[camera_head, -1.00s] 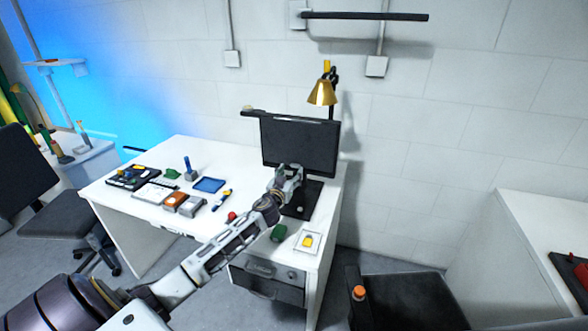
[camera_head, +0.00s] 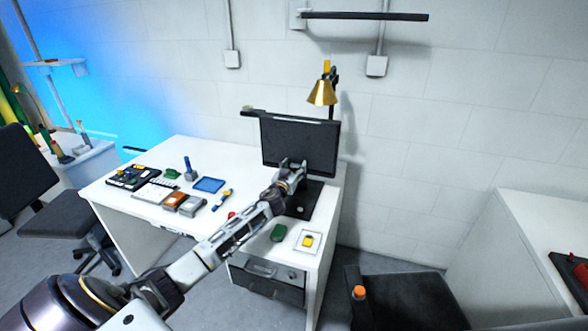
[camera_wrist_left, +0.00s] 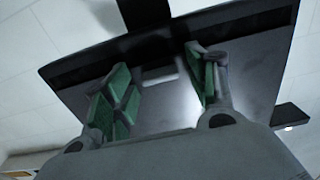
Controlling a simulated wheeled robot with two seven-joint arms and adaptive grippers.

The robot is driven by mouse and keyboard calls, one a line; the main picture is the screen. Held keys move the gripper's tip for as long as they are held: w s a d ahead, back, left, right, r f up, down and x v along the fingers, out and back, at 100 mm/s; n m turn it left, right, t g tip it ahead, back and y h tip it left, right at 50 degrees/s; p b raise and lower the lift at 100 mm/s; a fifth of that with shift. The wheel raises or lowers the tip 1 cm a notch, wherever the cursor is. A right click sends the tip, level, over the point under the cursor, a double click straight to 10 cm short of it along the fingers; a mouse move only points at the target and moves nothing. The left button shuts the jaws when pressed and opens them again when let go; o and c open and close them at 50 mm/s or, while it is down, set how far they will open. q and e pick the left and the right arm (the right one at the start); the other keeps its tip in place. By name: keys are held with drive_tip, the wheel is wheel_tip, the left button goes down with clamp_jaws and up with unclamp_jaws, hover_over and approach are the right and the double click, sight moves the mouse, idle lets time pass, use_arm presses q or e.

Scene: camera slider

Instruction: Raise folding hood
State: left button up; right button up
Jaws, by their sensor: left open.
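A black, screen-like panel (camera_head: 300,142) stands upright on a dark base (camera_head: 302,200) at the right end of the white desk. I take it to carry the folding hood, but I cannot make out a separate hood. My left gripper (camera_head: 293,164) is open in front of the panel's lower part. In the left wrist view, the panel (camera_wrist_left: 245,60) fills the middle. The green-padded fingers of my left gripper (camera_wrist_left: 158,68) are spread wide with nothing between them. I cannot tell whether they touch the panel. My right gripper is not in view.
A brass lamp (camera_head: 321,93) stands behind the panel. Tools, a blue tray (camera_head: 208,185) and small boxes lie on the desk (camera_head: 215,153). A green item (camera_head: 278,232) and a yellow item (camera_head: 308,241) lie near its front right. A chair (camera_head: 45,210) stands left.

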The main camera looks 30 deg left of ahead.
use_arm(q)
clamp_jaws()
idle(0.3)
idle(0.3)
